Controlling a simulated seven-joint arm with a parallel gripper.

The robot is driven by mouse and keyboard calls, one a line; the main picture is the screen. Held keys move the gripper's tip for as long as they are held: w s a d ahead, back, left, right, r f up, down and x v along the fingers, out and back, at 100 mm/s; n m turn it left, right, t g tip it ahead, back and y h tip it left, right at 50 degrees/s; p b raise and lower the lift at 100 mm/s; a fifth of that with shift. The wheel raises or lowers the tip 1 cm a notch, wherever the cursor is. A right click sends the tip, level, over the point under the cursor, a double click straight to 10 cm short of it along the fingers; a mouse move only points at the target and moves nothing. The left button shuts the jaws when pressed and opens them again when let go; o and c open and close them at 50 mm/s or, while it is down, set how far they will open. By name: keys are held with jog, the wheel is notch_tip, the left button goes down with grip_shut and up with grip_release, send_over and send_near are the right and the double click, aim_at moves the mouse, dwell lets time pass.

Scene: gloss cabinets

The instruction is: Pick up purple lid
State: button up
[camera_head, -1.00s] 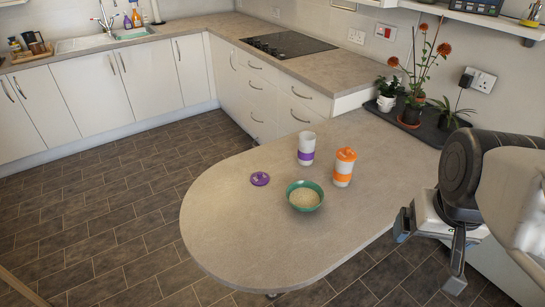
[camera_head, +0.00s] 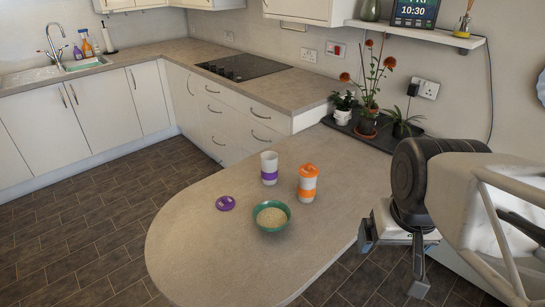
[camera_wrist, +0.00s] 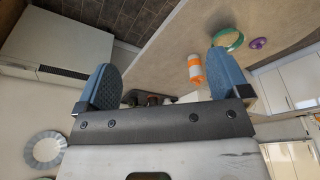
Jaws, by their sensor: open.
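The purple lid (camera_head: 225,203) lies on the rounded counter, left of the green bowl; it also shows in the wrist view (camera_wrist: 258,43), beyond the bowl. A white cup with a purple band (camera_head: 269,168) stands upright behind it, without a lid on top. My gripper (camera_head: 392,258) is to the right of the counter, well apart from the lid. In the wrist view its two blue finger pads (camera_wrist: 163,78) are wide apart with nothing between them.
A dark tray of potted plants (camera_head: 375,132) is at the back right. The counter's left and front are clear.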

jog(key=shift+o, duration=0.4)
jog(key=w+a+m, duration=0.3)
jog(key=w, duration=0.4)
jog(key=w+a+m, duration=0.2)
jog(key=w+a, duration=0.1)
jog(key=w, duration=0.5)
jog(key=m+g, duration=0.3)
jog(key=m, duration=1.3)
send_over(224, 197)
jog(key=f, duration=2.5)
jog(key=shift+d+f, duration=0.35)
jog(key=shift+d, duration=0.05)
jog(key=shift+w+a+f, duration=0.1)
jog(key=shift+a+f, duration=0.35)
jog(key=shift+f, duration=0.05)
